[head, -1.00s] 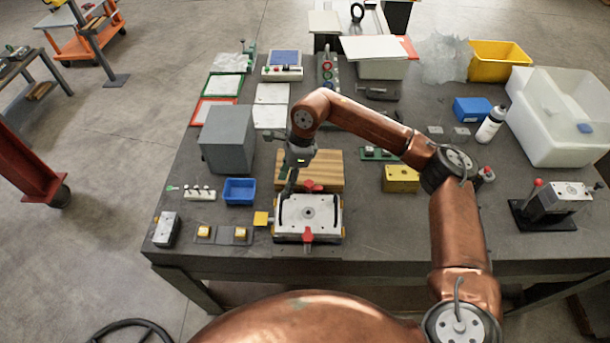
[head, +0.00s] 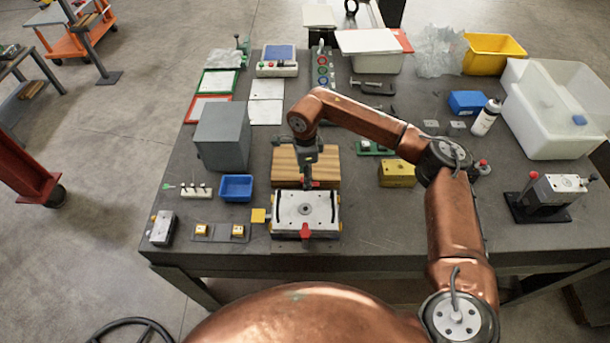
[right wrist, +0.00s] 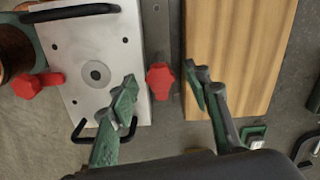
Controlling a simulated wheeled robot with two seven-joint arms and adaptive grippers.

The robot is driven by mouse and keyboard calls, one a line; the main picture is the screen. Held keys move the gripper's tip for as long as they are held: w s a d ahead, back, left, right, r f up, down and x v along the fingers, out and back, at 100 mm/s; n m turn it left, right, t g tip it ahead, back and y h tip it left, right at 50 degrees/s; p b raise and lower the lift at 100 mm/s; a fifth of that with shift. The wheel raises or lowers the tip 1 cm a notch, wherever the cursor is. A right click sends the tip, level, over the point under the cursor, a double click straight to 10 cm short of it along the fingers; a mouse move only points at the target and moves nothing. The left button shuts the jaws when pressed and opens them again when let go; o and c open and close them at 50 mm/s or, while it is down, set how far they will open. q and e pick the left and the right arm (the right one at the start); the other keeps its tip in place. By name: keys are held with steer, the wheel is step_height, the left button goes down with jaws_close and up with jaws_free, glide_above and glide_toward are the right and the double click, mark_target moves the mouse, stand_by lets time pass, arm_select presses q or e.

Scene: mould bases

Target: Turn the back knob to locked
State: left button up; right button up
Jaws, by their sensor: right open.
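The mould base (head: 290,222) is a pale metal plate with a round centre hole and two black handles. It lies near the table's front edge. The red back knob (right wrist: 160,80) sits at the plate's edge beside the wooden board. In the head view my gripper partly hides it. A red front knob (head: 305,231) sits at the near edge and also shows in the right wrist view (right wrist: 38,84). My right gripper (head: 308,187) points down over the back knob. Its fingers are open on either side of the knob, with gaps visible. My left gripper is not in view.
A wooden board (head: 326,167) lies directly behind the mould base. A blue bin (head: 236,186) and a grey box (head: 222,137) stand to the left. A yellow block (head: 397,173) is to the right. The table right of the mould base is clear.

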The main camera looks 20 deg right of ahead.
steer(key=c, duration=1.1)
steer(key=shift+c, duration=0.2)
steer(key=m, duration=0.4)
steer(key=shift+b, duration=0.4)
steer(key=m, duration=0.9)
steer(key=shift+w+d, duration=0.1)
steer(key=shift+m, duration=2.3)
